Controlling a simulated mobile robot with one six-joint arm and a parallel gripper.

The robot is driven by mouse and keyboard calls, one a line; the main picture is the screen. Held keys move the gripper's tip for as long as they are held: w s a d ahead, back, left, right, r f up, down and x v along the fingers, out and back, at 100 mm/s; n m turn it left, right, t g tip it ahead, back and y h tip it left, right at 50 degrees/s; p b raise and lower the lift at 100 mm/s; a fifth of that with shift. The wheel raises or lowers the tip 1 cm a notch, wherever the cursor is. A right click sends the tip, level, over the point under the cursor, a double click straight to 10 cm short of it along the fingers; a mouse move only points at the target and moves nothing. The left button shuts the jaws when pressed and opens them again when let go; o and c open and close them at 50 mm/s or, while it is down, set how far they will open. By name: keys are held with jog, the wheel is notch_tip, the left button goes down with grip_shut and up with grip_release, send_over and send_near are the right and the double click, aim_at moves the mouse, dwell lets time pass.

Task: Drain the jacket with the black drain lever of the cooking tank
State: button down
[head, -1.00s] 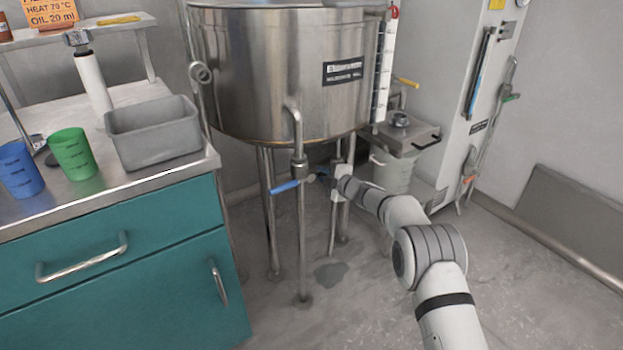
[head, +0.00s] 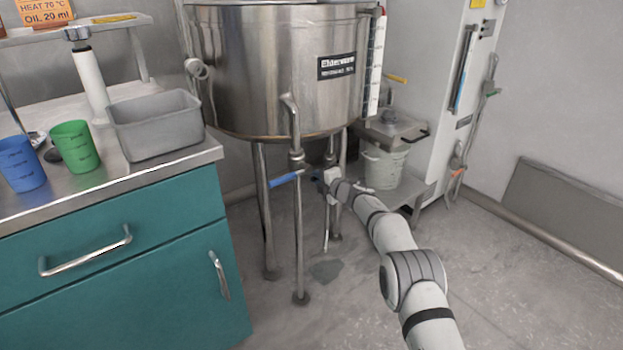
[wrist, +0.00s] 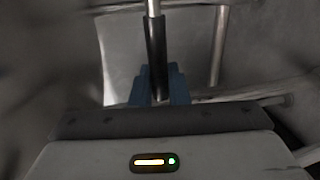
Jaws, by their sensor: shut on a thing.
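The steel cooking tank (head: 260,70) stands on legs in the middle of the head view. My gripper (head: 318,180) is under the tank, to the right of the blue-handled valve lever (head: 286,179). In the wrist view, the blue fingers of my gripper (wrist: 160,88) are shut on the black drain lever (wrist: 155,45), whose sleeve runs up from between them to a bare metal rod. In the head view the black lever is mostly hidden by my gripper and too small to make out.
A dark wet patch (head: 325,271) lies on the floor below. A teal cabinet (head: 130,285) stands at the left, with a grey bin (head: 157,130) on top. A white bucket (head: 384,165) stands behind my arm. The floor at right is clear.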

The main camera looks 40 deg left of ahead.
jog(key=shift+w+d+f, duration=0.1)
jog(key=shift+w+d, duration=0.15)
jog(key=shift+w, duration=0.05)
jog(key=c, duration=1.6)
grip_release()
jog(key=shift+c, duration=0.2)
jog(key=shift+o, duration=0.9)
jog(key=shift+s+a, duration=0.15)
jog(key=p+v, duration=0.2)
jog(key=v, duration=0.6)
jog(key=shift+p, duration=0.3)
